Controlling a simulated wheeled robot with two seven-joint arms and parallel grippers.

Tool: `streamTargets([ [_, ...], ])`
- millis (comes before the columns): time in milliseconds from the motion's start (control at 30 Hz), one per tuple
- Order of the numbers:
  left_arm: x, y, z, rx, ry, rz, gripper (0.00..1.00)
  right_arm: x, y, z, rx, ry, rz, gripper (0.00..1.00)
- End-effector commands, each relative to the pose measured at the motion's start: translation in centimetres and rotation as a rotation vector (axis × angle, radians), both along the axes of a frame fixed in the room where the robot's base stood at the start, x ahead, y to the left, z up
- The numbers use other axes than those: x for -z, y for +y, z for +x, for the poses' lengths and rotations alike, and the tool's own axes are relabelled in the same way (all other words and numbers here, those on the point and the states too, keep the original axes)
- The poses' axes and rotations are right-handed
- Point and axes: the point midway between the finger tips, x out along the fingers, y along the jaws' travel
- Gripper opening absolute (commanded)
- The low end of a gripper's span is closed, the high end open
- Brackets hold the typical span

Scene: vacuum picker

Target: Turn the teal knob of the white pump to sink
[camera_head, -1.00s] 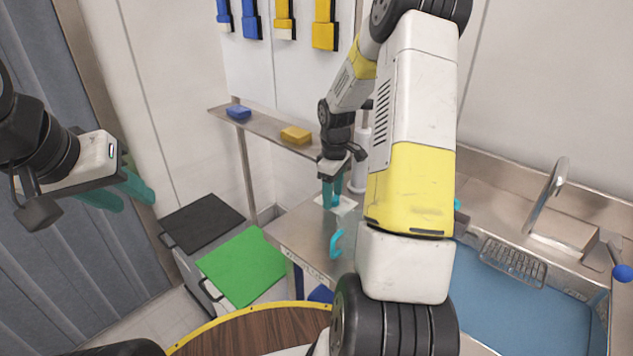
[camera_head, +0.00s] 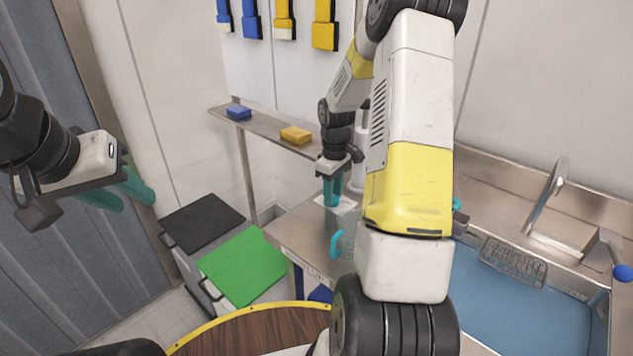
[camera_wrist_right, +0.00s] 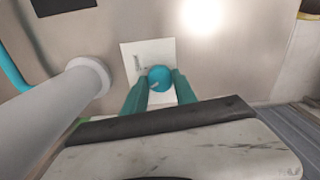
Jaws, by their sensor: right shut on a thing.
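The teal knob (camera_wrist_right: 159,76) shows in the right wrist view on a square white plate (camera_wrist_right: 133,56) on the steel counter. My right gripper (camera_wrist_right: 159,92) points down with its teal fingers shut on the knob, one on each side. In the head view the right gripper (camera_head: 333,192) stands over the plate, and its fingers hide the knob. A white upright cylinder (camera_head: 359,165), perhaps part of the pump, stands beside it; it also shows in the right wrist view (camera_wrist_right: 62,105). Marks on the plate are too small to read. My left gripper (camera_head: 124,192) is open and empty at the far left.
A shelf (camera_head: 268,131) behind holds a blue sponge (camera_head: 239,112) and a yellow sponge (camera_head: 296,135). A clear jug with a teal handle (camera_head: 337,244) stands on the counter near my right arm. A sink (camera_head: 520,310) with a tap (camera_head: 548,200) lies at the right.

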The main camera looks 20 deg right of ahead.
Motion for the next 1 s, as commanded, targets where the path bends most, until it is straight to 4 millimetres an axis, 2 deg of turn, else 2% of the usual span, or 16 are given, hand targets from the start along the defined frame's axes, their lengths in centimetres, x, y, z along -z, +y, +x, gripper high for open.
streamTargets([
  [1000, 0.00, 0.00, 0.00, 0.000, 0.000, 0.000, 0.36, -0.09, -0.10, 0.07, 0.901, -0.003, -0.001, 0.00],
])
